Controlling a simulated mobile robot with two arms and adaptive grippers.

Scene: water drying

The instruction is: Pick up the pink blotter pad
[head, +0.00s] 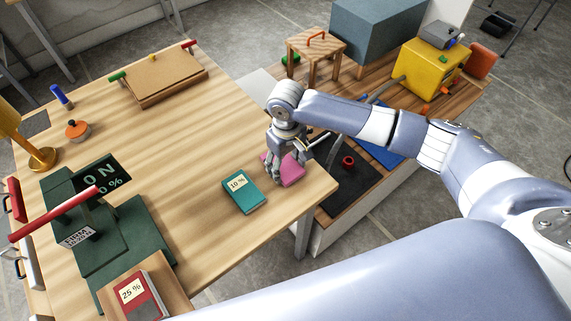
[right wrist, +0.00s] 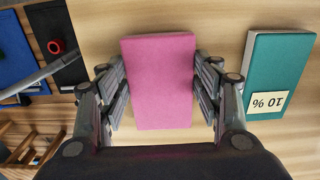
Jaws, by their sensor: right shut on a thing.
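The pink blotter pad (head: 289,170) is at the right edge of the wooden table in the head view, partly hidden by my right gripper (head: 278,176). In the right wrist view the pink pad (right wrist: 160,80) lies between the two fingers of my right gripper (right wrist: 160,90), which is shut on its long sides. I cannot tell whether the pad touches the table. A teal pad marked 10 % (head: 240,191) lies beside it, and it also shows in the right wrist view (right wrist: 275,72). My left gripper is not in view.
A red pad marked 25 % (head: 139,297) lies on a wooden block by a dark green device (head: 100,240) with a red handle. A board (head: 158,78) lies at the back. A lower bench with a yellow box (head: 430,68) and stool (head: 316,46) stands right. The table's middle is clear.

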